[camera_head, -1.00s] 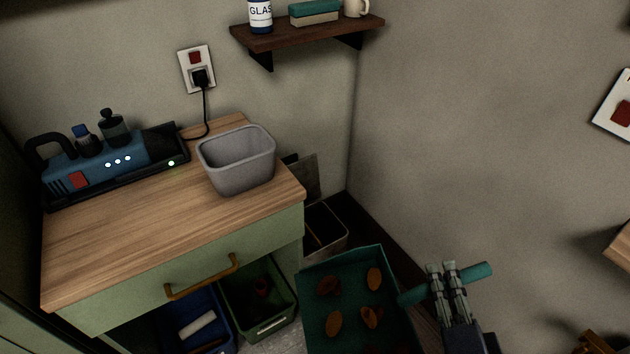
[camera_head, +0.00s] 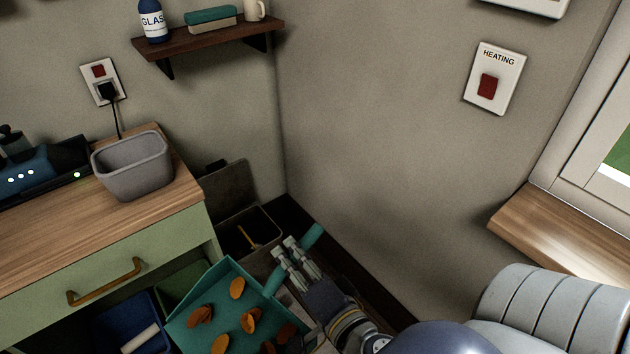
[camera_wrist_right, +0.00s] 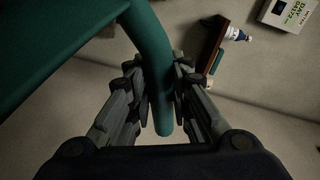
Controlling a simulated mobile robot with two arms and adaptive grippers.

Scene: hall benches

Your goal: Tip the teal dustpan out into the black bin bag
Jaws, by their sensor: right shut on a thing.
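The teal dustpan (camera_head: 182,326) is low in the head view, in front of the cabinet's right side, with several orange-brown leaves (camera_head: 237,288) lying in it. My right gripper (camera_head: 291,252) is shut around its teal handle (camera_head: 313,236), whose end sticks out past the fingers. In the right wrist view the handle (camera_wrist_right: 160,85) runs between the two fingers, with the pan's dark teal underside or side (camera_wrist_right: 60,40) at the upper left. I cannot make out a black bin bag in either view. My left gripper is not in view.
A wood-topped green cabinet (camera_head: 120,240) bears a grey tub (camera_head: 135,165). Behind the dustpan, an open-lidded box (camera_head: 262,222) stands in the corner. A blue bin (camera_head: 120,318) is under the cabinet. A wooden sill (camera_head: 545,235) juts out at the right.

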